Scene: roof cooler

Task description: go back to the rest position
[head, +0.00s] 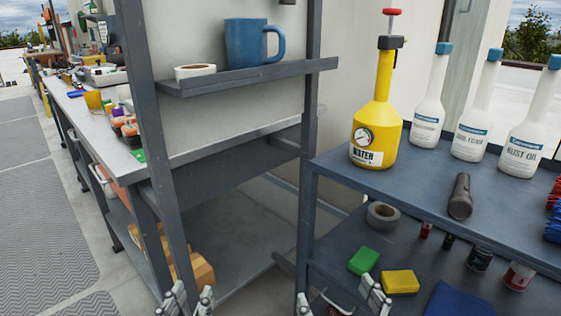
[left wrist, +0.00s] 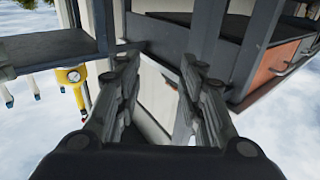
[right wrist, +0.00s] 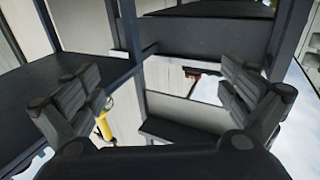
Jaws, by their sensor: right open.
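My left gripper (head: 189,299) is at the bottom edge of the head view, in front of the lower shelf of the grey rack. Its two fingers stand apart with nothing between them, as the left wrist view (left wrist: 157,75) shows. My right gripper (head: 340,300) is also at the bottom edge, left of the yellow sponge. Its fingers are spread wide and empty in the right wrist view (right wrist: 165,95). Most of both arms is out of view.
A dark shelf unit (head: 440,205) at right holds a yellow water sprayer (head: 375,135), white bottles and a flashlight (head: 460,196). Below lie green (head: 363,260) and yellow (head: 400,282) sponges. A blue mug (head: 247,42) stands on the rack shelf. Floor at left (head: 45,240) is clear.

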